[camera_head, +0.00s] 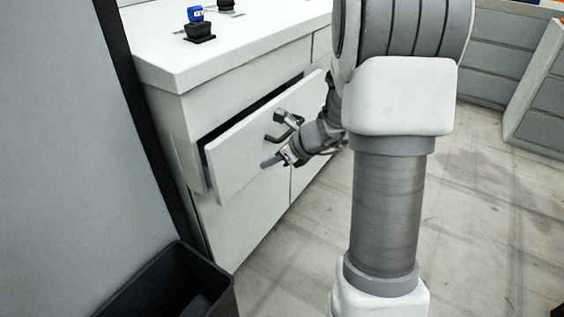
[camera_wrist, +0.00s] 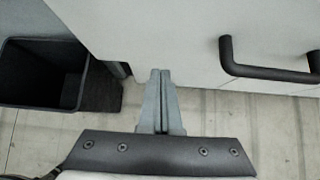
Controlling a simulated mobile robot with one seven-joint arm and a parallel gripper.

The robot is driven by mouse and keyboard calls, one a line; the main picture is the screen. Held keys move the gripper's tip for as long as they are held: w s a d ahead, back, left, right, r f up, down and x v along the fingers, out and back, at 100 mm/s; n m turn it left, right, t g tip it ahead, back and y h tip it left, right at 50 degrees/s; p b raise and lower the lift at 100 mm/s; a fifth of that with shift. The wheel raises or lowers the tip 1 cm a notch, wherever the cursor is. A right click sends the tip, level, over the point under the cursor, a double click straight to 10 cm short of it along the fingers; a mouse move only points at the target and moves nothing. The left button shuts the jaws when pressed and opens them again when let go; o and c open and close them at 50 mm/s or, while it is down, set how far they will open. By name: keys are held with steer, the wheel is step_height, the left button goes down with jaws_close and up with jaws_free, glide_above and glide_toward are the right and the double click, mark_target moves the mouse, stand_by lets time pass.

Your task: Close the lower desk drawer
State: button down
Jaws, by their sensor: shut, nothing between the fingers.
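A white drawer (camera_head: 235,155) stands partly open in the left part of the desk (camera_head: 215,75), with a dark gap along its top edge. A plain white panel lies below it. Its dark bar handle (camera_head: 285,128) shows in the head view and also at the right in the wrist view (camera_wrist: 270,73). My gripper (camera_head: 267,163) is shut and empty, in front of the drawer face and below and left of the handle. In the wrist view the closed fingertips (camera_wrist: 160,73) are close to the white front; I cannot tell whether they touch it.
A black bin (camera_head: 175,285) stands on the floor at lower left, left of the fingers in the wrist view (camera_wrist: 103,90). A grey wall (camera_head: 60,130) rises at left. Small items, one blue (camera_head: 195,14), stand on the desk top. The floor at right is clear.

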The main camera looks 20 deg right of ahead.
mark_target(248, 145)
steer(key=shift+w+a+r, duration=0.1)
steer(key=shift+w+a, duration=0.4)
steer(key=shift+w, duration=0.3)
steer(key=shift+w+a+r, duration=0.1)
steer(key=shift+w+a, duration=0.4)
steer(key=shift+w, duration=0.25)
steer(key=shift+w+a+r, duration=0.1)
steer(key=shift+w+a, duration=0.1)
steer(key=shift+w, duration=0.05)
steer(key=shift+w+a+p, duration=0.35)
steer(key=shift+w+a, duration=0.25)
steer(key=shift+w, duration=0.3)
steer(key=shift+w+a+p, duration=0.3)
steer(key=shift+w+a, duration=0.3)
steer(key=shift+w, duration=0.3)
